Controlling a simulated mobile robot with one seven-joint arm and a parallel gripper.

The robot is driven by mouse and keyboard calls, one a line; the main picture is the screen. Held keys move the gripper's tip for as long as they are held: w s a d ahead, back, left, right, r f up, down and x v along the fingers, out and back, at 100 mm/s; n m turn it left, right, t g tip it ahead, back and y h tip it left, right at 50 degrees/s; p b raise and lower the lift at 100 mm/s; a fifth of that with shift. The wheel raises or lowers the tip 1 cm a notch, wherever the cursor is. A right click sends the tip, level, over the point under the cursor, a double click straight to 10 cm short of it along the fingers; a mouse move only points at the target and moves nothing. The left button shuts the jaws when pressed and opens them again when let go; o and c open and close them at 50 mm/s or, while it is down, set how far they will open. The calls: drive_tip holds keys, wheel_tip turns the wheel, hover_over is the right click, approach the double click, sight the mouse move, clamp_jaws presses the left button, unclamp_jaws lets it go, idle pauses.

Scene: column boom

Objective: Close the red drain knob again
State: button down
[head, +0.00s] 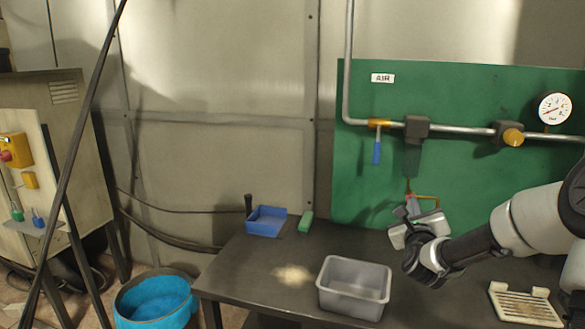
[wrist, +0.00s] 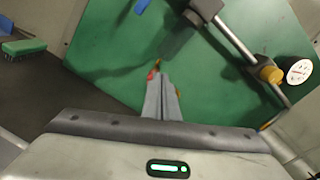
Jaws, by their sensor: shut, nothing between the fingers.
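The red drain knob (wrist: 151,75) shows in the wrist view as a small red patch at the left edge of my fingertips, below the dark bowl of the air unit. My fingers hide part of it, and whether they touch it I cannot tell. In the head view I cannot make out the knob clearly behind my gripper (head: 411,207). My gripper (wrist: 161,78) is shut and empty, its fingers pointing at the bowl's lower end. The air unit (head: 416,127) hangs on the pipe on the green board.
A blue-handled valve (head: 377,150) hangs left of the unit; a yellow knob (head: 513,137) and gauge (head: 554,108) are to the right. On the dark table (head: 250,275) stand a grey bin (head: 352,308), a blue tray (head: 266,232), a green brush (head: 306,221) and a slotted tray (head: 525,308).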

drive_tip(key=shift+b+x, duration=0.6)
drive_tip(key=shift+x, duration=2.05)
drive_tip(key=shift+d+f+b, duration=0.1)
drive_tip(key=shift+f+b, duration=0.55)
drive_tip(key=shift+b, duration=0.15)
drive_tip(key=shift+a+f+b, duration=0.2)
drive_tip(key=shift+a+b, duration=0.2)
drive_tip(key=shift+b, duration=2.45)
drive_tip(key=shift+w, duration=0.1)
drive_tip(key=b+v, duration=0.1)
drive_tip(key=v, duration=0.5)
drive_tip(key=shift+a+r, duration=0.25)
drive_tip(key=shift+r, duration=0.05)
